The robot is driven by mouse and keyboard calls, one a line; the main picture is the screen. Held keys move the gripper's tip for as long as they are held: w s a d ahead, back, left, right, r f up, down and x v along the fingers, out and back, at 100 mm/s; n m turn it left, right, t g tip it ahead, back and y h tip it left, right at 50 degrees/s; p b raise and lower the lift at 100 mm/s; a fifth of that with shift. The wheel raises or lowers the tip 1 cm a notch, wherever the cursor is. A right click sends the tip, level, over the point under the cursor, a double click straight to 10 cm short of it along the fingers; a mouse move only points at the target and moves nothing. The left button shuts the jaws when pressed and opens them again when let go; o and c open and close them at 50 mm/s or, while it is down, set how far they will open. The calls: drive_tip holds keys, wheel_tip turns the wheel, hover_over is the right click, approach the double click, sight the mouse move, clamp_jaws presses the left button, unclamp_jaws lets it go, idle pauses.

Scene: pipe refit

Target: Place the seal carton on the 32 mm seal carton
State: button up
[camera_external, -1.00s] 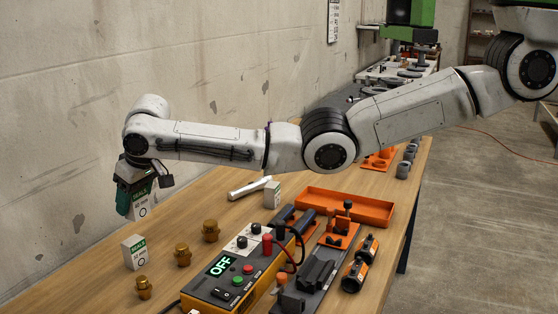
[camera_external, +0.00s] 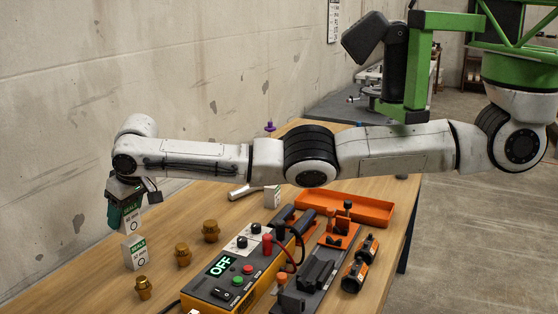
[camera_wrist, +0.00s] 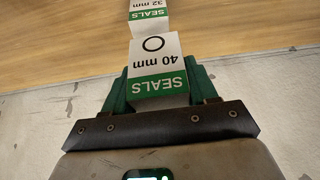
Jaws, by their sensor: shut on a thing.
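My gripper (camera_wrist: 160,92) is shut on a white and green seal carton (camera_wrist: 158,70) marked 40 mm, with a green finger on each side of it. The held carton also shows in the external view (camera_external: 132,217), partly hidden by my gripper (camera_external: 122,212). The 32 mm seal carton (camera_external: 134,253) stands upright on the wooden table, below and slightly right of my gripper in that picture. In the wrist view the 32 mm carton (camera_wrist: 148,9) shows at the top edge, partly cut off. In the external view the held carton's lower end is close above it; I cannot tell whether they touch.
Brass fittings (camera_external: 183,255) stand to the right of the 32 mm carton. A yellow control box (camera_external: 222,275) reading OFF, an orange tray (camera_external: 345,208) and another small carton (camera_external: 272,196) are farther right. The wall (camera_external: 60,150) is close behind my gripper.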

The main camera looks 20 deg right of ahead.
sight(127, 223)
drive_tip(key=w+f+b, duration=0.1)
drive_tip(key=b, duration=0.2)
drive_tip(key=shift+d+f, duration=0.1)
drive_tip(key=shift+f, duration=0.05)
drive_tip(key=shift+f+b, duration=0.75)
drive_tip(key=shift+f, duration=0.3)
drive_tip(key=shift+f, duration=0.15)
drive_tip(key=o, duration=1.1)
drive_tip(key=shift+c, duration=0.2)
